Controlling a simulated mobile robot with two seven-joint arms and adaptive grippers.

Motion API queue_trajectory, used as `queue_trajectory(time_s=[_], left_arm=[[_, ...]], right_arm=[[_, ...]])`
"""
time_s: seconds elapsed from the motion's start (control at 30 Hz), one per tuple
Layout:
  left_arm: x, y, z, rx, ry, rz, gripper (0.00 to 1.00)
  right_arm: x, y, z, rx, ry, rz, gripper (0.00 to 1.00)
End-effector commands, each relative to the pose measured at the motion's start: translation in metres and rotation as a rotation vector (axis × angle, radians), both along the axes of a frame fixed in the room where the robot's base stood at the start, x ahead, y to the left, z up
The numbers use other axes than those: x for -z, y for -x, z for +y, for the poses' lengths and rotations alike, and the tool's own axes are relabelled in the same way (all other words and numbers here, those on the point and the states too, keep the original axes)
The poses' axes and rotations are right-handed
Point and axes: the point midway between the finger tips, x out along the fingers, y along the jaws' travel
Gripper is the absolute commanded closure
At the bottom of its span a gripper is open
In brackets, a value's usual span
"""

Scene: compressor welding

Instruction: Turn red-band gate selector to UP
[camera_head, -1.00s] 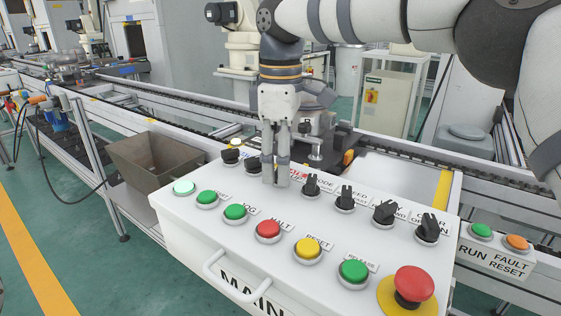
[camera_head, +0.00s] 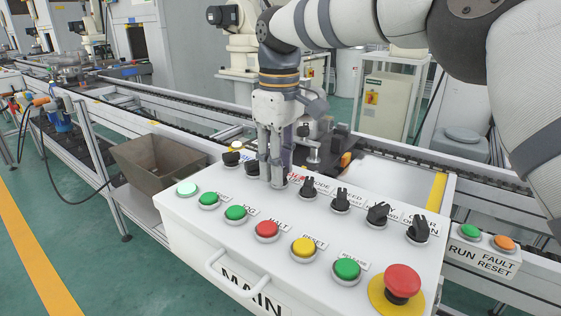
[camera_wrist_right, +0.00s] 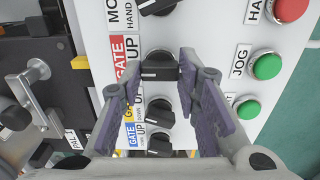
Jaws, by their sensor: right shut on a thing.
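The red-band gate selector (camera_wrist_right: 158,66) is a black knob beside a label with a red GATE band (camera_wrist_right: 118,48) in the right wrist view. Its handle bar lies across the picture, and I cannot tell which position it points to. My right gripper (camera_wrist_right: 160,74) has one finger on each side of this knob and is shut on it. In the head view, my right gripper (camera_head: 274,182) points down at the panel's back row, and its fingers mostly hide the knob. My left gripper is not in view.
The white control panel (camera_head: 215,228) carries more black selectors (camera_head: 341,199), several coloured buttons and a red emergency stop (camera_head: 402,283). Two more selectors with yellow and blue bands (camera_wrist_right: 160,112) sit close to the gripped one. A conveyor (camera_head: 400,162) runs behind; a metal bin (camera_head: 158,158) stands left.

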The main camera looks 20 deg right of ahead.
Motion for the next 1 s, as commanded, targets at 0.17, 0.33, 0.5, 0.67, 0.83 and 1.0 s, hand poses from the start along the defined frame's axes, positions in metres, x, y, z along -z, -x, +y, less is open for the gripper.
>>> queue_trajectory(time_s=[0.17,0.33,0.5,0.67,0.83,1.0], left_arm=[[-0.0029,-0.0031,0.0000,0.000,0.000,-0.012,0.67],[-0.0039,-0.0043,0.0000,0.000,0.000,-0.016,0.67],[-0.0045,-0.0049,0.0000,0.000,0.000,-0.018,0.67],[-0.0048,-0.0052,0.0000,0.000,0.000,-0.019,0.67],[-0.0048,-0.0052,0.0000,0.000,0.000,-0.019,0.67],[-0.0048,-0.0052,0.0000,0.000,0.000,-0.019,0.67]], right_arm=[[-0.0002,0.0003,-0.0002,0.138,0.002,0.000,0.98],[0.0007,0.0003,-0.0002,0.248,0.001,0.002,0.98],[0.0014,0.0004,0.0001,0.325,0.002,0.003,0.98],[0.0019,0.0004,-0.0002,0.368,0.001,0.005,0.98],[0.0023,0.0004,0.0001,0.389,0.001,0.005,0.98],[0.0026,0.0005,0.0001,0.392,0.000,0.007,0.98]])
